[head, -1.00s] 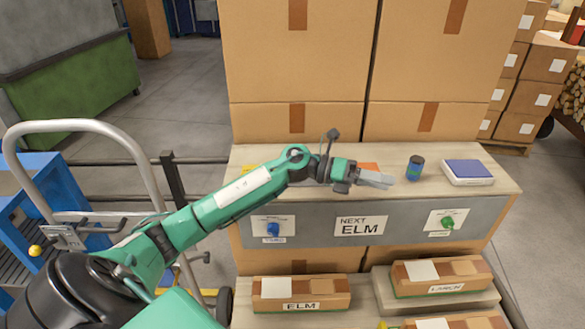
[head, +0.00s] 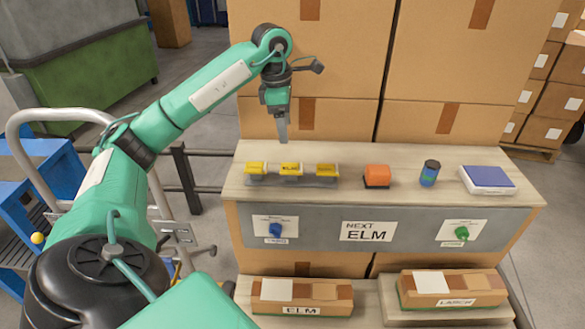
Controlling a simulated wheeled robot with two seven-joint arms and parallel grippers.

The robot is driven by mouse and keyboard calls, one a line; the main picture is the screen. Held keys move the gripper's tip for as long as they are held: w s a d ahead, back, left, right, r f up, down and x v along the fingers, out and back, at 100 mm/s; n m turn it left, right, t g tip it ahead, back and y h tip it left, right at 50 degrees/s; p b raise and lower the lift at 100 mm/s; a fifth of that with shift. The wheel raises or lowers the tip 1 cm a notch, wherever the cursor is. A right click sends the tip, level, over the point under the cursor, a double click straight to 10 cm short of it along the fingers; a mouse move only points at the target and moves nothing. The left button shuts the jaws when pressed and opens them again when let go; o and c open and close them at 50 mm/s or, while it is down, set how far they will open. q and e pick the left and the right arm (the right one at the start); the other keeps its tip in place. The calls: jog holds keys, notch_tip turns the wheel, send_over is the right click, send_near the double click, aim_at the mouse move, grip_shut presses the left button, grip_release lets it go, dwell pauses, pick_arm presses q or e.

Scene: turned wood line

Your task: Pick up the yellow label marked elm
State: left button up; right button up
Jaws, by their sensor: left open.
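Three yellow labels stand in a row on a grey holder (head: 290,182) at the left of the bench top: a left one (head: 255,168), a middle one (head: 291,169) and a right one (head: 326,170). Their dark print is too small to read, so I cannot tell which is marked elm. My left gripper (head: 282,138) points down above and behind the middle label, apart from it, and is open and empty. Its fingers are seen nearly edge-on. My right gripper is out of view.
An orange block (head: 377,175), a dark blue can (head: 429,173) and a blue-topped box (head: 487,180) stand to the right on the bench top (head: 400,200). A sign (head: 367,231) reads NEXT ELM. Stacked cartons (head: 440,60) rise behind. Wood boxes marked ELM (head: 320,292) and LARCH (head: 480,284) sit in front.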

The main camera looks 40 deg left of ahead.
pick_arm(q)
send_near(291, 168)
jog(key=shift+w+a+f, duration=0.2)
jog(key=shift+w+f, duration=0.05)
jog(key=shift+f, duration=0.3)
jog(key=shift+d+f, duration=0.1)
jog(key=shift+f, duration=0.45)
jog(key=shift+d+f+p, duration=0.1)
jog(key=shift+f+p, duration=0.35)
jog(key=shift+p, duration=0.05)
jog(key=f, duration=0.2)
jog(key=f+p, duration=0.1)
jog(key=shift+d, duration=0.3)
jog(key=shift+w+f, duration=0.1)
jog(key=shift+f, duration=0.55)
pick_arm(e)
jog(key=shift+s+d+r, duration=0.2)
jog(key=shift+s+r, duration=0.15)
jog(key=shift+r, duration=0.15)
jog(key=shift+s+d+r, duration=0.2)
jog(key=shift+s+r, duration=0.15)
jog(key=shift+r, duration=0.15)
pick_arm(q)
jog(key=shift+c, duration=0.8)
jog(key=c, duration=0.9)
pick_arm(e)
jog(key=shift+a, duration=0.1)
